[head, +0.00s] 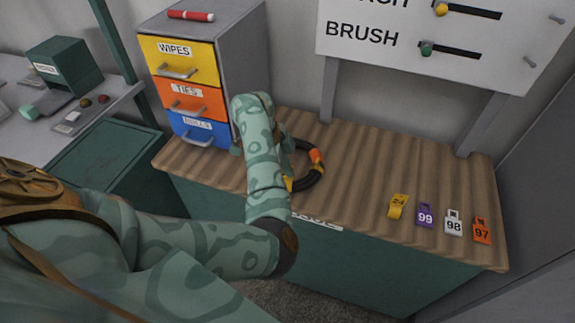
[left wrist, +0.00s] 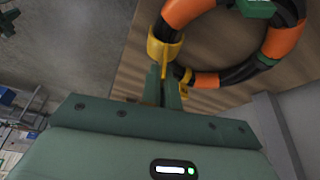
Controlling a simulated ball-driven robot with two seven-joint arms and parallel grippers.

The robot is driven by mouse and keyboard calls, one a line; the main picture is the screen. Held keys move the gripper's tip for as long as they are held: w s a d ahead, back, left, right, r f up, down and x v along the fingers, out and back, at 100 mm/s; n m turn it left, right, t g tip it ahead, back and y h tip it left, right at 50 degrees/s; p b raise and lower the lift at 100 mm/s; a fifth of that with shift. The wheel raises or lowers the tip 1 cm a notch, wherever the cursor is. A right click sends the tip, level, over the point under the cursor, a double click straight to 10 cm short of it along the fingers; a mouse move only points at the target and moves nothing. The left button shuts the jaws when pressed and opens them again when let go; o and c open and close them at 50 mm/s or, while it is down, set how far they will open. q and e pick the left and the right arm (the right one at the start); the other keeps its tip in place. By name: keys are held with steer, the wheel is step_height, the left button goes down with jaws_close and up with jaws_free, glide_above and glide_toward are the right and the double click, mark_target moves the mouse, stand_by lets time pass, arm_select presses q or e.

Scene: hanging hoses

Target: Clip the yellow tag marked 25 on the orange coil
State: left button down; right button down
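The coil (head: 321,171) is a black ring with orange bands. It lies on the wooden bench top, partly hidden by my left arm in the head view. In the left wrist view the coil (left wrist: 240,74) fills the top. A yellow tag (left wrist: 163,48) sits around the coil's black hose there, with its stem reaching down to my left gripper (left wrist: 167,80). The fingers are close together and look shut on that stem. The tag's number cannot be read. Another yellow piece (left wrist: 186,75) shows on the hose beside it. My right gripper is not in view.
A yellow tag marked 24 (head: 398,206), a purple 99 (head: 425,215), a white 98 (head: 453,222) and an orange 97 (head: 481,230) stand at the bench's right front. A drawer cabinet (head: 225,45) stands at the left. The bench (head: 375,160) middle is clear.

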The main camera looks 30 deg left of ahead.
arm_select(q)
steer(key=shift+d+f+b, duration=0.1)
steer(key=shift+f+b, duration=0.45)
steer(key=shift+f, duration=0.15)
stand_by(0.6)
steer(key=c, duration=1.6)
jaws_free()
